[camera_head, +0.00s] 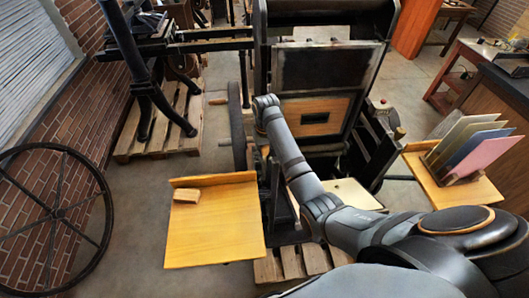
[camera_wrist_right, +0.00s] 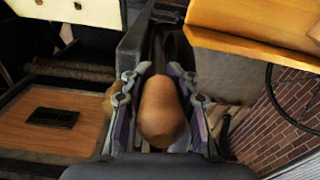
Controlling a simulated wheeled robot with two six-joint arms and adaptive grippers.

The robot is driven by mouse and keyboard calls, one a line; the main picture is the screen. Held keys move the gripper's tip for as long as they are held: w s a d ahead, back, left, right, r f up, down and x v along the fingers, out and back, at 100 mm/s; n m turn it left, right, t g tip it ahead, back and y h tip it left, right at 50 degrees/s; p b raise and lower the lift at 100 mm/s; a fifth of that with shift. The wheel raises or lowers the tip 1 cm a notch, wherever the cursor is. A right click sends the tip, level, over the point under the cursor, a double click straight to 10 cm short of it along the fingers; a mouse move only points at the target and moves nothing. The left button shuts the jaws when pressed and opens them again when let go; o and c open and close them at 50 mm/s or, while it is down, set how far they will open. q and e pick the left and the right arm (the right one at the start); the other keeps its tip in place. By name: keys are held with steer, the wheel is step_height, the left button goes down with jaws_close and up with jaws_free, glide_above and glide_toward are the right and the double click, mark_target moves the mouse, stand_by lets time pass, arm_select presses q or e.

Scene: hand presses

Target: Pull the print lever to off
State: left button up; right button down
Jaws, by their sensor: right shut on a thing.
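The print lever's wooden handle (camera_wrist_right: 160,108) is a rounded brown knob in the right wrist view. My right gripper (camera_wrist_right: 157,84) is shut on it, with one finger on each side. The dark lever bar (camera_wrist_right: 155,45) runs from the handle toward the top of that view. In the head view my right arm reaches up from the lower right to the side of the black hand press (camera_head: 325,68). There the arm hides the handle and most of the gripper. My left gripper is not in view.
A wooden side shelf (camera_head: 215,225) with a small wood block (camera_head: 187,196) is left of my arm. A rack of coloured boards (camera_head: 470,148) stands on a shelf at right. A large spoked wheel (camera_head: 55,215) is at far left. A second press stands on a pallet (camera_head: 165,130).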

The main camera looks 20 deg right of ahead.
steer(key=s+a+f+t+h, duration=0.1)
steer(key=s+a+f+t, duration=0.1)
steer(key=s, duration=0.5)
steer(key=shift+s+f+t, duration=0.15)
steer(key=shift+f+t, duration=0.05)
steer(key=shift+t, duration=0.6)
steer(key=shift+a, duration=0.1)
steer(key=c, duration=1)
jaws_free()
steer(key=shift+r, duration=0.1)
